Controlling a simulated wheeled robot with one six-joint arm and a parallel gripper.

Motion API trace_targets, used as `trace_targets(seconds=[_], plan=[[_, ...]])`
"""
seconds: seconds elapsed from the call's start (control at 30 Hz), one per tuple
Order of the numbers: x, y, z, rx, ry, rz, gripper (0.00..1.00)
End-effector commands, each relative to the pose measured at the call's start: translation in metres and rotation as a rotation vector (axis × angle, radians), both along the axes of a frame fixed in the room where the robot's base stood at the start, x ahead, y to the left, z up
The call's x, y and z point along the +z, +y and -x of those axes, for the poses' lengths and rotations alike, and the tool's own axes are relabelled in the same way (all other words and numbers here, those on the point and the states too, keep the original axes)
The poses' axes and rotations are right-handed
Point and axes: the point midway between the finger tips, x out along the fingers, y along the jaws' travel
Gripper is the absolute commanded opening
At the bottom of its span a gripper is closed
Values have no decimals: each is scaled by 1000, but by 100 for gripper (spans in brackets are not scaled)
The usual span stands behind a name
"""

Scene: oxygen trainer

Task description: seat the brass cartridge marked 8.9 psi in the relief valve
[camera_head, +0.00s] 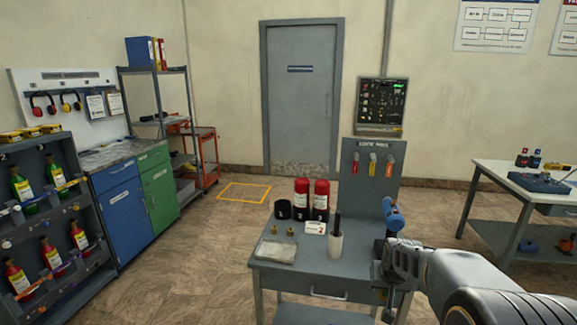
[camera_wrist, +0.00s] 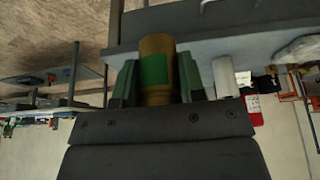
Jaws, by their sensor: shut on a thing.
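A brass cylinder with a green band (camera_wrist: 156,72) stands between the two green-padded fingers of my gripper (camera_wrist: 158,82) in the wrist view. My gripper is shut on it; no psi marking is legible. In the head view my gripper (camera_head: 384,264) is at the right edge of the grey work table (camera_head: 318,271), and the held cartridge cannot be made out there. Two small brass pieces (camera_head: 282,230) stand on the table's left half. A blue part with an orange-red end (camera_head: 393,217) shows just above my gripper; I cannot tell whether it is the relief valve.
Two red cylinders (camera_head: 311,198), a black cup (camera_head: 283,210), a white card (camera_head: 315,228), a clear packet (camera_head: 276,250) and a white holder with a dark rod (camera_head: 335,245) occupy the table. Open floor lies left of the table.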

Motion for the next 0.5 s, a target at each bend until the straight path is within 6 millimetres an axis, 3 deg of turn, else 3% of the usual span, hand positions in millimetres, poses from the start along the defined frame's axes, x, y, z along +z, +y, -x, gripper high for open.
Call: trace_targets(seconds=[0.1, 0.2, 0.5], plan=[[-37, 30, -12, 64, 14, -2, 3], [-68, 52, -12, 113, 12, -2, 3], [-123, 88, 11, 195, 7, -2, 3]])
